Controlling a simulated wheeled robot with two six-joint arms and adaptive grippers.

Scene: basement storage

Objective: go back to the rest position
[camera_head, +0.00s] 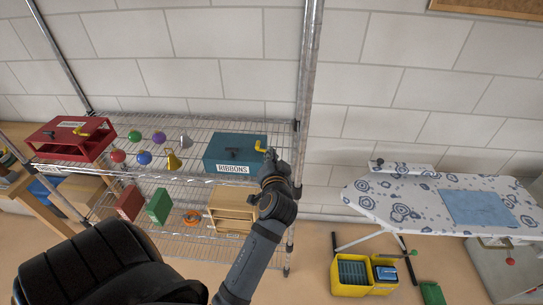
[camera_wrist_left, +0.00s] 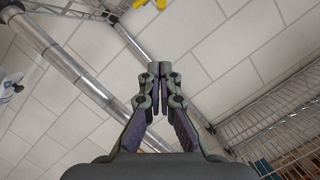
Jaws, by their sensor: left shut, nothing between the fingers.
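My left gripper (camera_head: 268,158) is raised in front of the right end of the wire shelf, by the teal RIBBONS box (camera_head: 222,146). Its fingers overlap the box's right edge in the head view, and I cannot tell whether they touch it. In the left wrist view the fingertips (camera_wrist_left: 160,70) are together with nothing between them. A yellow piece (camera_head: 260,147) shows beside the fingertips in the head view. My right gripper is in neither view.
The shelf's metal post (camera_head: 306,85) stands close right of my left gripper. A red box (camera_head: 73,138) and several coloured ornaments share the upper shelf.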

